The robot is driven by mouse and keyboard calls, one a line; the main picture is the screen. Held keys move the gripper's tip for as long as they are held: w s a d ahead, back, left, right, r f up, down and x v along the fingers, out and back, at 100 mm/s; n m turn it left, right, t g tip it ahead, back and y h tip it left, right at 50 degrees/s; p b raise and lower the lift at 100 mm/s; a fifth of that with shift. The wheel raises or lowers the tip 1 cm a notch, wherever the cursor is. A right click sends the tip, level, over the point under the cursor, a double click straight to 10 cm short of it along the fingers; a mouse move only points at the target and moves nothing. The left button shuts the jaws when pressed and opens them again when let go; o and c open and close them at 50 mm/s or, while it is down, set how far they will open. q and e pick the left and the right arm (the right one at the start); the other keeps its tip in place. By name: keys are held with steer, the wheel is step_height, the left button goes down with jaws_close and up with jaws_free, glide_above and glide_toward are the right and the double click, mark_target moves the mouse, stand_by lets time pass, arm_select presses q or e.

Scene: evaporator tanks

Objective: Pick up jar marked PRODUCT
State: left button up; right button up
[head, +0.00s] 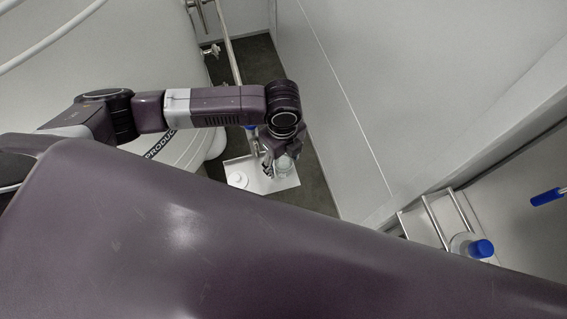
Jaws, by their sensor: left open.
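A clear jar (286,167) stands on a white tray or shelf (262,184) low down beside the big tank. No marking can be read on it. A round white item, perhaps a lid (238,180), lies on the same tray to its left. The word PRODUCT shows on a dark label (161,144) on the tank. My left gripper (271,166) points down at the jar's left side, with its fingers open; I cannot tell whether they touch the jar. The gripper partly hides the jar. My right gripper is not in view.
A large pale tank (140,50) fills the left. A plain wall (350,90) stands close on the right of the tray. A clear bottle with a blue cap (481,248) stands on a rack at lower right. A blue handle (546,197) is at the right edge.

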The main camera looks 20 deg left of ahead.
mark_target(283, 166)
arm_select(q)
step_height(283, 166, down, 3)
steer(key=shift+w+r, duration=0.15)
steer(key=shift+f, duration=0.4)
steer(key=c, duration=1.4)
steer(key=shift+o, duration=0.2)
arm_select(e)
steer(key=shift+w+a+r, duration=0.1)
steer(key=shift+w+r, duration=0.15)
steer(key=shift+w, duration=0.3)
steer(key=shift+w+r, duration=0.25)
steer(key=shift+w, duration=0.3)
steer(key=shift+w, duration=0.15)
